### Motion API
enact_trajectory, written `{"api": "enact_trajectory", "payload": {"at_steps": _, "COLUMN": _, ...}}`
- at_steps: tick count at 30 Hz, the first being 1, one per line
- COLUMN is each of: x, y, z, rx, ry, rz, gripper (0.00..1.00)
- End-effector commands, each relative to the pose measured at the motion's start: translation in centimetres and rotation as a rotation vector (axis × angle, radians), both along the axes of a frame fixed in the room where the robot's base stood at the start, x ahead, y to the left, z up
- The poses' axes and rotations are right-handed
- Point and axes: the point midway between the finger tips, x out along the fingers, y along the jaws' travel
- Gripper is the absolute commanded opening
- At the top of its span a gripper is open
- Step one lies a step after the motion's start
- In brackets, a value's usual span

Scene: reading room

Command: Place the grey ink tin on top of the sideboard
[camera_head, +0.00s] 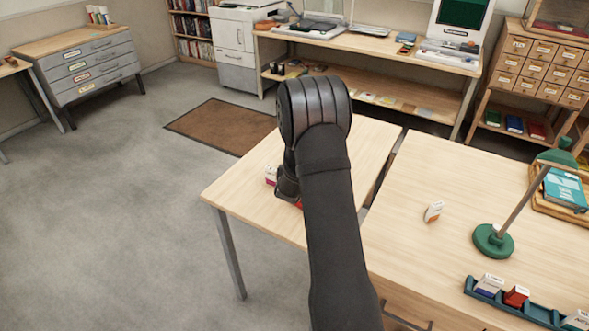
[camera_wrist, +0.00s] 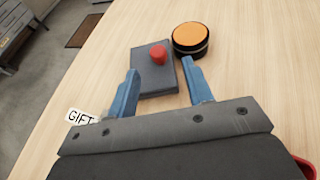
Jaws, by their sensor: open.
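A flat grey box with a red knob (camera_wrist: 152,75), which looks like the grey ink tin, lies on the pale wooden table in the wrist view. My gripper (camera_wrist: 161,72) is open, its blue fingers apart and pointing at the box, with nothing held. The box lies between and just beyond the fingertips; I cannot tell whether they touch it. In the head view my arm hides the box, and my gripper (camera_head: 287,188) is low over the left table. A grey drawer cabinet with a wooden top (camera_head: 68,42), likely the sideboard, stands at the far left.
A round black tin with an orange top (camera_wrist: 190,38) is close right of the grey box. A white GIFT label (camera_wrist: 80,117) is beside my left finger. Small boxes (camera_head: 98,15) stand at the cabinet's back edge; its front top is clear. A brown mat (camera_head: 222,126) lies on open floor.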

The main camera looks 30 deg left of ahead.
Motion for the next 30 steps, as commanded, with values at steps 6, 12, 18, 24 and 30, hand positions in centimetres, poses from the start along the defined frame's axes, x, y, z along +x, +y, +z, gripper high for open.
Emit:
{"api": "enact_trajectory", "payload": {"at_steps": 6, "x": 2.7, "y": 1.3, "z": -1.2, "rx": 0.001, "ry": 0.001, "rz": -0.003, "gripper": 0.47}}
{"api": "enact_trajectory", "payload": {"at_steps": 12, "x": 3.8, "y": 1.8, "z": -1.7, "rx": -0.001, "ry": 0.001, "rz": -0.001, "gripper": 0.47}}
{"api": "enact_trajectory", "payload": {"at_steps": 18, "x": 3.8, "y": 1.9, "z": -1.7, "rx": 0.000, "ry": 0.001, "rz": -0.001, "gripper": 0.47}}
{"api": "enact_trajectory", "payload": {"at_steps": 24, "x": 3.8, "y": 1.9, "z": -1.7, "rx": 0.000, "ry": 0.001, "rz": -0.001, "gripper": 0.07}}
{"api": "enact_trajectory", "payload": {"at_steps": 30, "x": 3.8, "y": 1.9, "z": -1.5, "rx": 0.001, "ry": -0.001, "rz": -0.001, "gripper": 0.00}}
